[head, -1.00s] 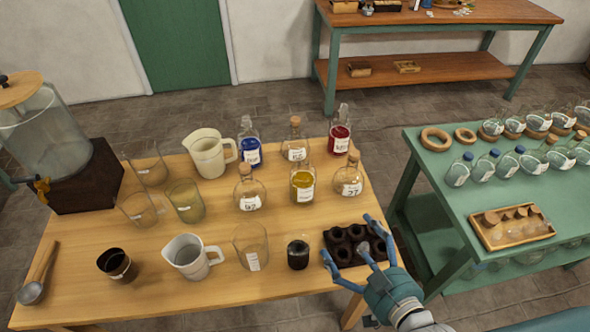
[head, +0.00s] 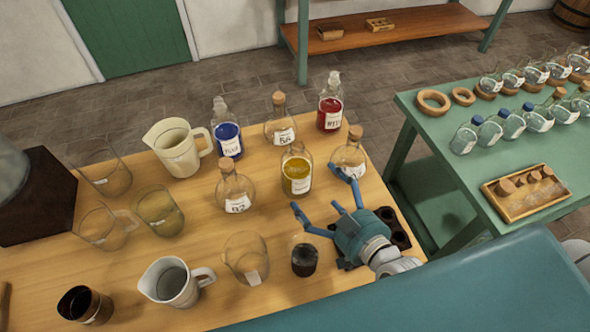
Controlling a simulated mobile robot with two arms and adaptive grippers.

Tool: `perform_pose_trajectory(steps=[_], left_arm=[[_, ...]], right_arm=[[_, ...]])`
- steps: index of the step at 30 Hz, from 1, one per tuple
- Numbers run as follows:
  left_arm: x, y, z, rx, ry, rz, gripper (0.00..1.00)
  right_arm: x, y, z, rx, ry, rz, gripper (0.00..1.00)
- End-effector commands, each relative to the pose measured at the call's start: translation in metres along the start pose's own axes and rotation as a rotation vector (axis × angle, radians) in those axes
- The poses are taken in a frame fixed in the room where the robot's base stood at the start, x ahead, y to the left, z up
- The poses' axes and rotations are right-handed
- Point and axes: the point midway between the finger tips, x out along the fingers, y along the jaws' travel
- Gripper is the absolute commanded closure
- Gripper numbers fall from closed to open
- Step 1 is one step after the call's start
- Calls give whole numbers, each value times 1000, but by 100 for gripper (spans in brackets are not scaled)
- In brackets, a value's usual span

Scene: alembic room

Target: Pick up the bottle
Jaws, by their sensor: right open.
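Several bottles stand on the wooden table (head: 130,265). A bottle with yellow liquid (head: 296,183) is in the middle. A clear corked bottle (head: 348,157) is to its right, and another clear corked bottle (head: 234,193) to its left. Behind them are a blue bottle (head: 228,140), a clear corked bottle (head: 281,131) and a red bottle (head: 331,112). Which bottle the task means cannot be told. My right gripper (head: 326,203) is open and empty, its fingers spread just in front of the yellow bottle and the right clear bottle. My left gripper is not in view.
A dark holder (head: 398,236) is partly hidden behind my right gripper. A small dark-filled glass (head: 304,261), an empty beaker (head: 246,262) and jugs (head: 176,152) stand nearby. A green table (head: 440,120) with flasks is at the right.

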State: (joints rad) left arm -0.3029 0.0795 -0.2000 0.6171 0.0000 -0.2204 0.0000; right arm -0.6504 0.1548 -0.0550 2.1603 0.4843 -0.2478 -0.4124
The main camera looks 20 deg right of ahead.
Motion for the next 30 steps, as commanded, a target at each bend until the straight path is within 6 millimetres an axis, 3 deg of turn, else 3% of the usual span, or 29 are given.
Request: perform_pose_trajectory(steps=[3, 10, 18, 27, 30], left_arm=[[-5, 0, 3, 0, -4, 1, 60], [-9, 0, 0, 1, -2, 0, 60], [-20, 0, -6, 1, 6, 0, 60], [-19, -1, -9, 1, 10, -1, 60], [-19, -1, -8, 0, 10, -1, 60]], right_arm=[[19, 0, -2, 1, 1, 1, 0], [36, 2, -2, -1, 0, 1, 0], [75, 4, -2, 0, 0, 0, 0], [81, 4, 0, -1, -1, 0, 0], [80, 4, 0, -1, -1, 0, 18]])
